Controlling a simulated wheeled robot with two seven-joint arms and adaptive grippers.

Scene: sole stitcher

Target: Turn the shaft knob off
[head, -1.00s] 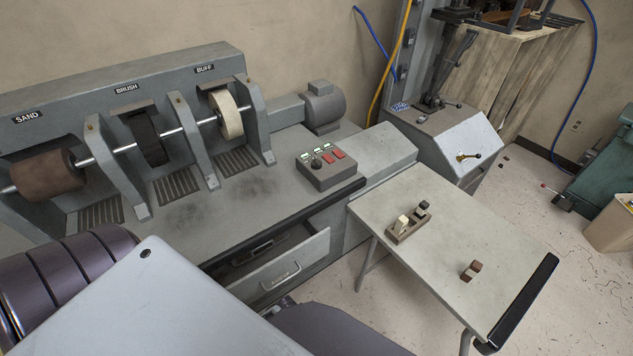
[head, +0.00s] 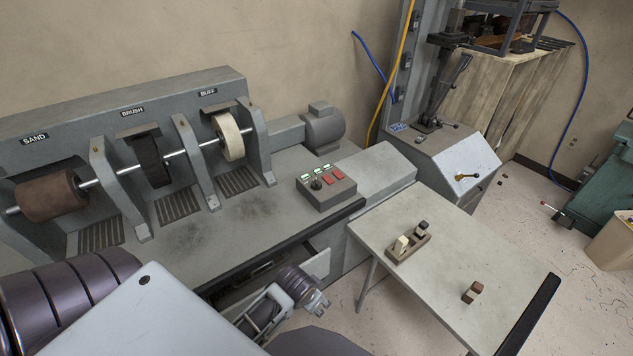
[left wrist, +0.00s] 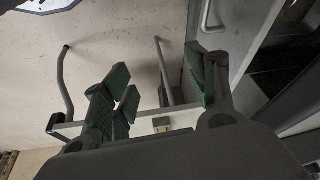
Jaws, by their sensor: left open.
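A small grey control box (head: 338,196) stands near the front edge of the finishing machine's bench. A black round knob (head: 316,184) sits on its top at the left, beside red buttons (head: 327,181) and green-lit labels. My left gripper (head: 318,305) is in front of the bench, below and apart from the box, near the drawer. In the left wrist view its green-padded fingers (left wrist: 160,95) are spread with nothing between them. The box and knob do not show in that view. My right gripper is not in view.
Sand, brush and buff wheels (head: 228,138) line the bench's left. An open drawer (head: 315,265) juts out under the front edge. The bench between wheels and box is clear.

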